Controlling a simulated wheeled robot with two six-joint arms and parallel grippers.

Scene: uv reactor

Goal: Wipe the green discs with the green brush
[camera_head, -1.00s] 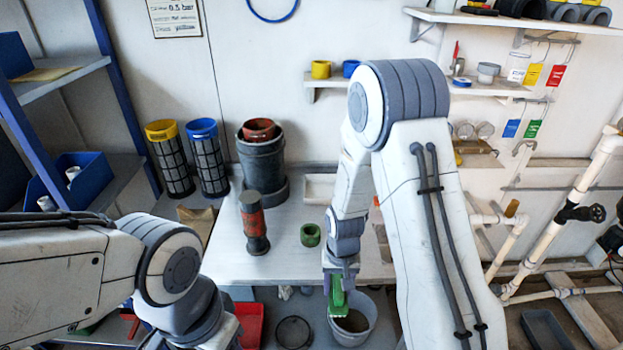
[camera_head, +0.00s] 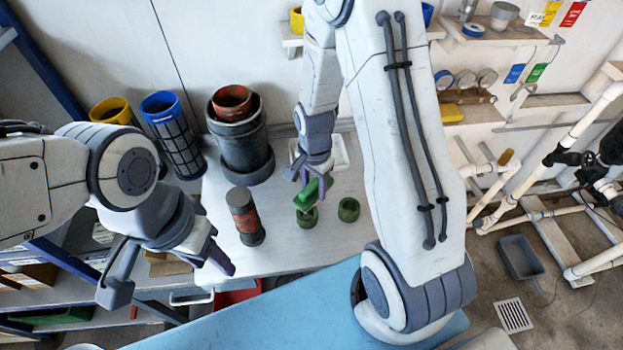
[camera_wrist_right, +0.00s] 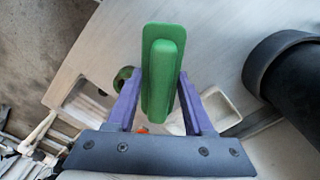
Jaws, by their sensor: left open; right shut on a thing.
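My right gripper (camera_head: 312,178) is shut on the green brush (camera_head: 313,194) over the grey table. In the right wrist view the brush (camera_wrist_right: 162,70) sits between the purple fingers (camera_wrist_right: 158,112). One green disc (camera_head: 308,220), ring-like, lies right below the brush, which partly covers it; I cannot tell if they touch. A second green disc (camera_head: 349,209) lies just right of it. A green ring-shaped piece (camera_wrist_right: 124,76) shows partly behind the left finger in the wrist view. My left gripper (camera_head: 172,268) is open and empty at the table's left front.
A red-and-grey cylinder (camera_head: 245,217) stands left of the discs. A dark grey pot (camera_head: 240,142) stands behind it, beside blue-rimmed (camera_head: 177,145) and yellow-rimmed (camera_head: 112,112) mesh cylinders. A white tray (camera_head: 341,153) lies behind the brush. The table front between the cylinder and discs is clear.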

